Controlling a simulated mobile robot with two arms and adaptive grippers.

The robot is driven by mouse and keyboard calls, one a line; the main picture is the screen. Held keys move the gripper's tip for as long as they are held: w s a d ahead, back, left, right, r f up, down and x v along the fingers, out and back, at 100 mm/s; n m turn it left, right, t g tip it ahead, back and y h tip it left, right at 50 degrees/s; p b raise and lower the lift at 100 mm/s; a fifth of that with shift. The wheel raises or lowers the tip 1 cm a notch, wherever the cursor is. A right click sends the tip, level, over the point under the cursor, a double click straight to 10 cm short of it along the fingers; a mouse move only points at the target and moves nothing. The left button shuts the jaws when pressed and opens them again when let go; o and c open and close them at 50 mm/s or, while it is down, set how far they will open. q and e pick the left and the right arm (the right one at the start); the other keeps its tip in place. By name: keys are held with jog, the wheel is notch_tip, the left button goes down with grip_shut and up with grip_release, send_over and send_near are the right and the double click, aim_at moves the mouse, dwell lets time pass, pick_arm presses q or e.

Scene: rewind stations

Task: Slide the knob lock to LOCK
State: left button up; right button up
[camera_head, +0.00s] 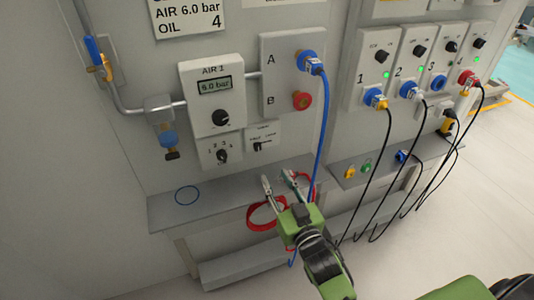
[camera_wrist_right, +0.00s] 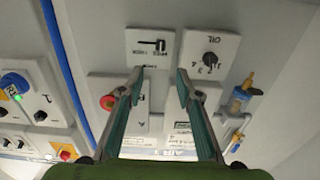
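The knob lock (camera_head: 262,137) is a small white plate with a dark horizontal slot and a small black slider. It sits on the wall right of the OIL knob (camera_head: 222,156). The slider stands toward the left part of the slot; the lettering is too small to read. In the right wrist view the knob lock (camera_wrist_right: 151,46) appears upside down, ahead of the fingertips. My right gripper (camera_head: 277,178) is open and empty, below the knob lock and apart from it in the head view. It also shows in the wrist view (camera_wrist_right: 159,72). My left gripper is not in view.
The AIR 1 unit (camera_head: 213,93) reads about 6.0 bar. A blue hose (camera_head: 322,130) hangs from port A, right of the knob lock. A red button-like port (camera_head: 302,100) is below it. A grey shelf (camera_head: 225,194) and red loop (camera_head: 265,225) are near the gripper.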

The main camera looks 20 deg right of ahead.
aim_at(259, 148)
jog(key=w, duration=1.3)
jog(key=shift+w+a+f+p, duration=0.1)
jog(key=shift+w+a+p, duration=0.15)
jog(key=shift+a+p, duration=0.05)
grip_shut()
